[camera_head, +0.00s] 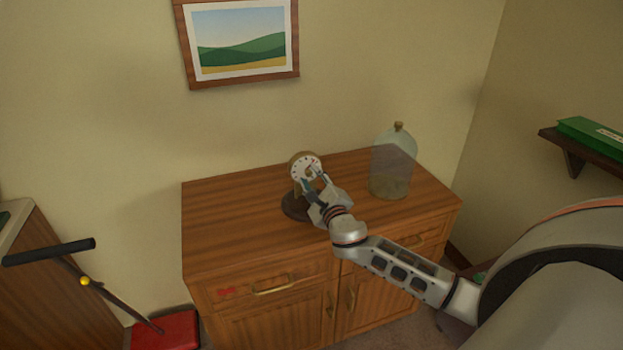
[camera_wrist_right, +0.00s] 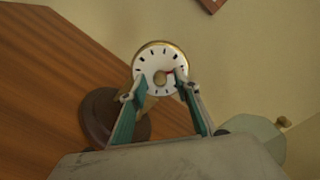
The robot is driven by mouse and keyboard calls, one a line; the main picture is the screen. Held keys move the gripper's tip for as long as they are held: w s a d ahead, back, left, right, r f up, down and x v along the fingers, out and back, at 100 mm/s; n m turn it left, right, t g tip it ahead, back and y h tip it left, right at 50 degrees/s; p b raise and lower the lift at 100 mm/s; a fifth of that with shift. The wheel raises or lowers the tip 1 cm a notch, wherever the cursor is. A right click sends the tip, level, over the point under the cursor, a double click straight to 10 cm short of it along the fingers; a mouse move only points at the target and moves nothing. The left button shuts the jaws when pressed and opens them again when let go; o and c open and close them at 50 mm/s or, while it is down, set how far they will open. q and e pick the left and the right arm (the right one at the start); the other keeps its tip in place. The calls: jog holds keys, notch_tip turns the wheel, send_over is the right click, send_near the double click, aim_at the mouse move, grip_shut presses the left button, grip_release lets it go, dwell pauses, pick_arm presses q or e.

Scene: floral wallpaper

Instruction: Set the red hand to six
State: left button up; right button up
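A small clock with a white dial and brass rim (camera_head: 297,160) stands on a round dark base (camera_head: 293,207) on the wooden cabinet. In the right wrist view the dial (camera_wrist_right: 147,65) shows black marks and a short red hand (camera_wrist_right: 168,71), which points to the picture's right and slightly up from a brass centre. My right gripper (camera_head: 312,178) is in front of the dial. In the wrist view its two fingers (camera_wrist_right: 158,98) are apart at the dial's lower edge, with nothing seen between them. My left gripper is not in view.
A glass dome with a knob (camera_head: 394,160) stands on the cabinet (camera_head: 225,225) right of the clock. The cabinet top left of the clock is clear. A framed picture (camera_head: 240,42) hangs above. A shelf with a green box (camera_head: 594,134) is at the right.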

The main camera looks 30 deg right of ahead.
jog(key=shift+c, duration=0.3)
grip_shut()
jog(key=shift+m, duration=0.3)
